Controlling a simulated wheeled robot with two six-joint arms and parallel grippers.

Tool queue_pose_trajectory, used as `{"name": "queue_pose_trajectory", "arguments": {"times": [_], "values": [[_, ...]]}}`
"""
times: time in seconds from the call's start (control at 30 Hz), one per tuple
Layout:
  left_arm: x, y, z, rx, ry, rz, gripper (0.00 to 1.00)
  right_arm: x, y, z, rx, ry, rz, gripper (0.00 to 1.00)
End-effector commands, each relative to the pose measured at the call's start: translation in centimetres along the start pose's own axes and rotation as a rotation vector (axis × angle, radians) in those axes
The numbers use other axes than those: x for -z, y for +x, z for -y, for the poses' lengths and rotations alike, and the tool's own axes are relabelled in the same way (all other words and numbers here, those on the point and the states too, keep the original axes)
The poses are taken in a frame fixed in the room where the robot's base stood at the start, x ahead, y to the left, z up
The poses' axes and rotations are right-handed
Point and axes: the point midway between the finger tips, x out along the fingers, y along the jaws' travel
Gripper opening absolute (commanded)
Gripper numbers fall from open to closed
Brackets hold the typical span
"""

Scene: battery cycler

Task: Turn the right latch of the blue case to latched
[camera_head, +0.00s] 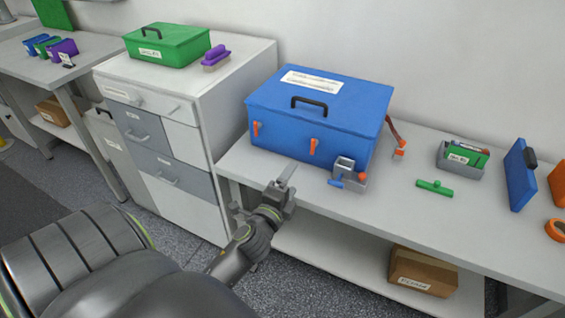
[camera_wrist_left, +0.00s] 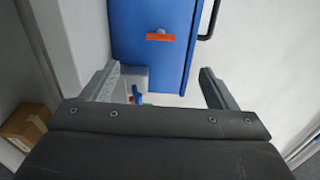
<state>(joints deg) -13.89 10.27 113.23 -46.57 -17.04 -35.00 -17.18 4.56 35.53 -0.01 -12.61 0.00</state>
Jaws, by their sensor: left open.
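The blue case (camera_head: 290,110) stands closed on the bench, with a black handle on its lid. Its right latch (camera_head: 313,146) is a small orange bar, upright on the front face. The left latch (camera_head: 257,128) is a similar upright orange bar. My left gripper (camera_head: 287,182) is open and empty in front of the case, below and left of the right latch, apart from it. In the left wrist view, one orange latch (camera_wrist_left: 160,38) shows on the blue face, beyond the open left gripper (camera_wrist_left: 160,84). My right gripper is not in view.
A small grey device (camera_head: 344,168) with blue and orange knobs stands at the case's front right corner. A red-orange tool (camera_head: 398,146) is beside the case's right side. A green piece (camera_head: 435,187) and a grey bin (camera_head: 460,160) lie farther right.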

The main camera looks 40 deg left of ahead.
Motion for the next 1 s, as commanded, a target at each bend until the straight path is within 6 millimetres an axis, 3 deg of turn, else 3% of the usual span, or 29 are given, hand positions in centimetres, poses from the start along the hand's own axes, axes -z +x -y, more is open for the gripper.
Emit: {"name": "queue_pose_trajectory", "arguments": {"times": [0.1, 0.3, 1.0], "values": [[0.0, -2.1, -0.2, -0.003, -0.001, 0.002, 0.81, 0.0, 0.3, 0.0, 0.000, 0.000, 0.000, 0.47], [0.0, -3.9, -0.1, 0.000, -0.001, 0.000, 0.81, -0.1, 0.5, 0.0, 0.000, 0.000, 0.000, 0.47], [0.0, -4.3, -0.3, -0.007, -0.005, 0.001, 0.81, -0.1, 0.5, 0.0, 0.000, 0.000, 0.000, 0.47]]}}
